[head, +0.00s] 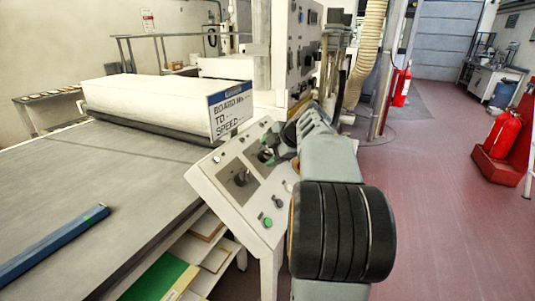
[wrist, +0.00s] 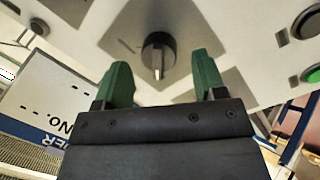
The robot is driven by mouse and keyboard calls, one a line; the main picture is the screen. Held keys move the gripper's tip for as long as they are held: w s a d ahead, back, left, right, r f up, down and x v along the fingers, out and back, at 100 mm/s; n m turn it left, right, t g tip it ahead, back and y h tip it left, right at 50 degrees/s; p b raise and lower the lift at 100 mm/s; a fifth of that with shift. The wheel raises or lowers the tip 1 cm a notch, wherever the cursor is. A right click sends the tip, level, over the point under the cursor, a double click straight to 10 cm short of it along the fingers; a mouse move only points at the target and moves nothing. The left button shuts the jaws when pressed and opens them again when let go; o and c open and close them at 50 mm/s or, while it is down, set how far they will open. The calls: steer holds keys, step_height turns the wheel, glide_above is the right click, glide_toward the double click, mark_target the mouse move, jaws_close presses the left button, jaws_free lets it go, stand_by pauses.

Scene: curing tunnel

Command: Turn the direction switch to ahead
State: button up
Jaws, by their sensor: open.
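In the wrist view a dark round rotary switch (wrist: 158,55) with a pale pointer line sits on a grey patch of the light control panel. Its pointer is turned towards my gripper (wrist: 163,80). The green fingers are open, one to each side of the switch's near end, with gaps left and right; contact is not visible. In the head view my gripper (head: 270,155) is over the upper part of the sloping panel (head: 215,192), and my arm hides part of it. A dark knob (head: 241,178) shows lower on the panel. No switch markings can be read.
A green button (head: 267,222) sits low on the panel and also shows in the wrist view (wrist: 312,75). A white sign (head: 230,108) stands by the panel's upper edge. The conveyor (head: 110,165) lies left. Open red floor (head: 430,190) lies right, with fire extinguishers (head: 505,135).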

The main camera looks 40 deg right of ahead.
steer(key=shift+x, duration=0.9)
steer(key=shift+c, duration=0.2)
steer(key=c, duration=0.9)
